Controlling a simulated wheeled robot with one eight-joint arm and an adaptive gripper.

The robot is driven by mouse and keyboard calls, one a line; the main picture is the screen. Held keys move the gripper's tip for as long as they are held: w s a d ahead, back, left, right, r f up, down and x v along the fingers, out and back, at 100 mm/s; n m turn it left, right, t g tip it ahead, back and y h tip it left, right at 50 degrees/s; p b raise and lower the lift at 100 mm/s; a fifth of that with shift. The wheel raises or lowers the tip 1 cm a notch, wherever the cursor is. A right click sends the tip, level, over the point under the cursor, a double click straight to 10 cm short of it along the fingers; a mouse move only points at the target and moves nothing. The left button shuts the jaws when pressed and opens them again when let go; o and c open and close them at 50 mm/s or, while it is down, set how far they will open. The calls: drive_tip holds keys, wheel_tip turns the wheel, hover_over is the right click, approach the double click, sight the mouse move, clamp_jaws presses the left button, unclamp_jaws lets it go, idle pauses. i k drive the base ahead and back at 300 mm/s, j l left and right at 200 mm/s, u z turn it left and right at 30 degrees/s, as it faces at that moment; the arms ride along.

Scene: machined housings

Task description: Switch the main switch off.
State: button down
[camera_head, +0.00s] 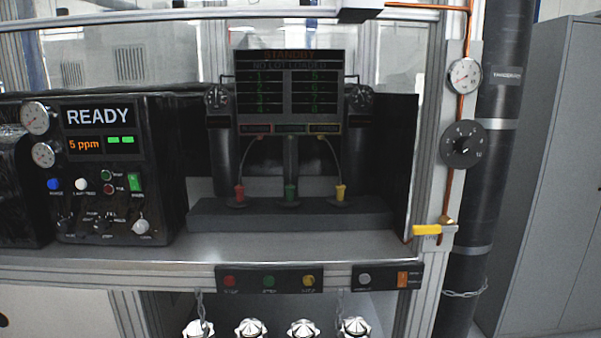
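A black control unit (155,125) stands at the left on the bench, its display reading READY and 5 ppm. A lit green rocker switch (134,183) is on its front, right of the small buttons; the label under it is too small to read surely. An orange rocker switch (402,279) sits on the right front panel (376,284) below the bench edge, with tiny unreadable labels. I cannot tell from the lettering which is the main switch. My gripper is not in view.
A dark test station with a STANDBY screen (288,90) and three coloured connectors stands mid-bench. A button panel (250,279) is on the front edge. A gauge (464,75), black dial (463,144) and yellow lever (427,230) are on the right post. Bare bench (290,245) lies in front.

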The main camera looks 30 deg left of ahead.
sight(133, 179)
drive_tip(key=u, duration=2.45)
